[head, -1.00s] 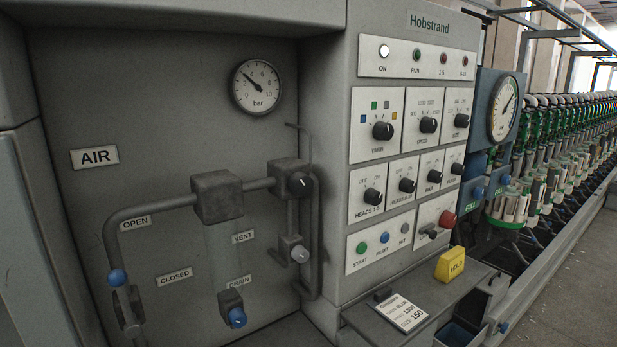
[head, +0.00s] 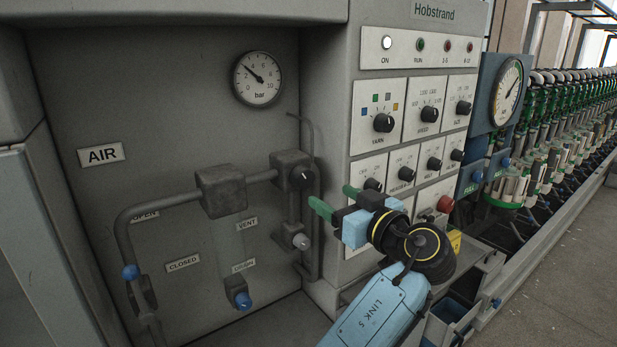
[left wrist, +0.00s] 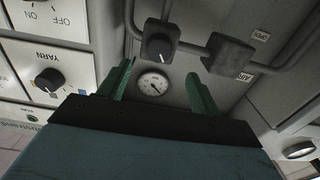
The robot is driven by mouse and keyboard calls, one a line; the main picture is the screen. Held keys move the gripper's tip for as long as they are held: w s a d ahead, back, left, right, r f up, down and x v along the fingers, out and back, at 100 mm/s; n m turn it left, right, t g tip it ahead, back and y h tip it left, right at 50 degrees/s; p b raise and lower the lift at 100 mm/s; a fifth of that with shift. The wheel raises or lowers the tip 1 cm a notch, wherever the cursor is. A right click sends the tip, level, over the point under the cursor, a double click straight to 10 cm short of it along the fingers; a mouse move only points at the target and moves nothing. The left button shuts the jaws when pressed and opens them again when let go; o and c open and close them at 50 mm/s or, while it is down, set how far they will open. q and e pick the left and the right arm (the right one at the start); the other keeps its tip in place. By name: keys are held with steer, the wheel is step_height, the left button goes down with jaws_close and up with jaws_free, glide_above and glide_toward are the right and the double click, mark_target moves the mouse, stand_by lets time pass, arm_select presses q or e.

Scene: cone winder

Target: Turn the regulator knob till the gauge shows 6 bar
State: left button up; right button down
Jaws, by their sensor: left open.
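The regulator knob (head: 304,176) is a small black knob with a white mark, on a dark block at the right end of the air pipe. It also shows in the left wrist view (left wrist: 158,47), beyond the fingertips. The round white bar gauge (head: 257,79) is above it on the grey panel; its needle points up-left, at roughly 2 to 3 bar. The gauge also shows in the left wrist view (left wrist: 153,84), between the fingers. My left gripper (head: 335,199), with green fingers, is open and empty, right of and slightly below the knob in the picture, apart from it. My right gripper is not in view.
A thin vertical pipe (head: 316,240) runs right of the knob. A grey vent knob (head: 301,241) is below it. The control panel with the yarn knob (head: 384,122) and a red button (head: 445,203) juts out close to my left gripper. A blue-handled drain valve (head: 242,299) is lower left.

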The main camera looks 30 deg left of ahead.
mark_target(307, 181)
arm_select(q)
steer(key=p+x, duration=0.2)
steer(key=x, duration=0.6)
steer(key=shift+r, duration=0.1)
steer(key=shift+w+a, duration=0.3)
steer(key=shift+a, duration=0.35)
steer(key=shift+c, duration=0.4)
steer(key=c, duration=0.9)
